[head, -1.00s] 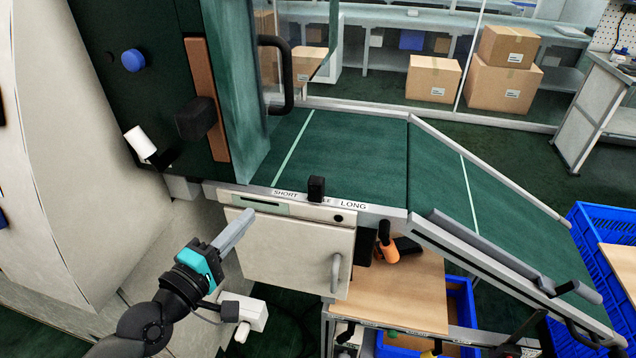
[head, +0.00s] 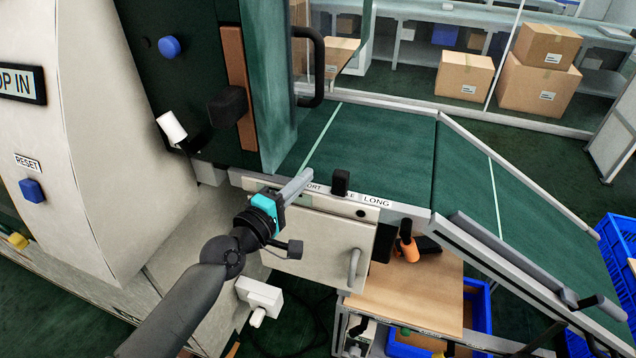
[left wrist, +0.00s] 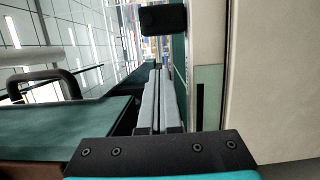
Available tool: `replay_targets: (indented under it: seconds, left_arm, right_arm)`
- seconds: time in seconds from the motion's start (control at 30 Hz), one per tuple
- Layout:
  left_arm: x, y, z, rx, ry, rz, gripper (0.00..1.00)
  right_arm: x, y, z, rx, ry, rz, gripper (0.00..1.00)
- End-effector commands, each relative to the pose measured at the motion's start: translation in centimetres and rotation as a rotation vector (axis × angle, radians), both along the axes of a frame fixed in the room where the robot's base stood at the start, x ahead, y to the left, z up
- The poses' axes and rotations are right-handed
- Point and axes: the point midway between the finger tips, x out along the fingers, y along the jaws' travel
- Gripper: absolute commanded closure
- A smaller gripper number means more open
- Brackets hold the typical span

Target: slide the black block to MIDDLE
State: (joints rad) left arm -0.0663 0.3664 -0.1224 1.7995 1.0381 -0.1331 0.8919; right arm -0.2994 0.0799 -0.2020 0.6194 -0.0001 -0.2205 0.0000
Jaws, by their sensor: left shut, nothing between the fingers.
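The black block (head: 340,181) stands upright on the light rail (head: 408,209) along the front of the green conveyor. It is between the partly covered SHORT lettering and LONG, and hides most of the word between them; only its last letters show. My left gripper (head: 304,178) is shut and empty, its grey fingers just left of the block and pointing toward it, with a small gap. In the left wrist view the block (left wrist: 163,20) is beyond the tips of the shut fingers (left wrist: 158,95). My right gripper is not in view.
A dark green machine door with a black handle (head: 313,68) rises behind and left of the gripper. A beige cabinet front with a handle (head: 353,267) lies below the rail. A sloping green chute (head: 480,190) runs down to the right toward blue crates.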

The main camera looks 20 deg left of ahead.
Motion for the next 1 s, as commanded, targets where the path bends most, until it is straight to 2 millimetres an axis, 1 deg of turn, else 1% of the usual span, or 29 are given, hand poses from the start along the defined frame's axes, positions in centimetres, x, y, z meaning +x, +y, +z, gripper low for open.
replay_targets:
  seconds: [0.03,0.1,0.3,0.77,0.9,1.0]
  left_arm:
    - [-0.2,-0.8,0.1,-0.007,0.004,-0.001,1.00]
    - [-0.2,-1.6,0.2,-0.005,0.002,-0.001,1.00]
    - [-0.3,-3.0,0.0,-0.003,0.002,-0.001,1.00]
    - [-0.3,-3.4,0.0,-0.001,0.002,-0.001,1.00]
    - [-0.3,-4.3,0.2,-0.002,0.004,-0.002,1.00]
    - [-0.3,-4.7,0.1,-0.001,0.001,-0.001,1.00]
  right_arm:
    - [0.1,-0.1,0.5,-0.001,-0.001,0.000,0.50]
    - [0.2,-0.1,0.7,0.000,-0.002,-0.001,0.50]
    - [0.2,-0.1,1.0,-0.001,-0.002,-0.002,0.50]
    - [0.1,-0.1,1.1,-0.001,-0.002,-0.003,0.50]
    - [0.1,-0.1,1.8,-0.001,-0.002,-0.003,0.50]
    - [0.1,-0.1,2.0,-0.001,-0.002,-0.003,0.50]
